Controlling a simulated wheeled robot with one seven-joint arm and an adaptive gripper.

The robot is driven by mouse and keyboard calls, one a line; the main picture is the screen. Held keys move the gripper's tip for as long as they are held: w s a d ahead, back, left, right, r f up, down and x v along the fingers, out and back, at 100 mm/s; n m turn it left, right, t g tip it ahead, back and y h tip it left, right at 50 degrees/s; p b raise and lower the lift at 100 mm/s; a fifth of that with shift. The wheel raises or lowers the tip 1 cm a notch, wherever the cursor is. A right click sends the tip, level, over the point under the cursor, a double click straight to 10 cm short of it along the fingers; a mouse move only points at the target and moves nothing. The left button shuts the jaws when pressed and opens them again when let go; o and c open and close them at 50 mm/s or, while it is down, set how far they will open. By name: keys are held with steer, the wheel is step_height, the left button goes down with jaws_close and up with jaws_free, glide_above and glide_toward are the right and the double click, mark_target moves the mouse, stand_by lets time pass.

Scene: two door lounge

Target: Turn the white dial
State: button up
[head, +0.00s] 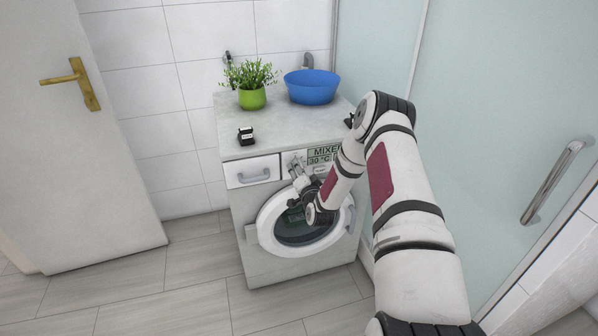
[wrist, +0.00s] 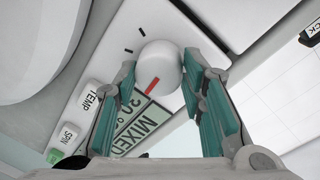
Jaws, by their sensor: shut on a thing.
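The white dial (wrist: 160,68) is on the washing machine's front panel, with a red mark on its face and black tick marks around it. In the wrist view it sits between the two fingertips of my gripper (wrist: 160,75), which is shut on it. In the head view my gripper (head: 297,168) is at the panel of the washing machine (head: 262,262), right of the drawer.
A TEMP button (wrist: 88,100) and a SPIN button (wrist: 69,134) lie near the dial. The round door (head: 268,236) is below the panel. A green potted plant (head: 252,98), a blue basin (head: 312,88) and a small black box (head: 246,136) stand on top. Floor at left is clear.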

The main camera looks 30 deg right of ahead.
steer(key=n+b, duration=0.1)
steer(key=n, duration=0.9)
steer(key=n+b, duration=0.1)
steer(key=n, duration=0.5)
steer(key=shift+w+a+f+t+h+b, duration=0.1)
steer(key=shift+a+f+t+h+b, duration=0.15)
steer(key=shift+t+h+b, duration=0.15)
steer(key=shift+d+n, duration=0.1)
steer(key=shift+n, duration=0.2)
steer(key=o, duration=1.1)
steer(key=shift+o, duration=0.2)
steer(key=v, duration=1.2)
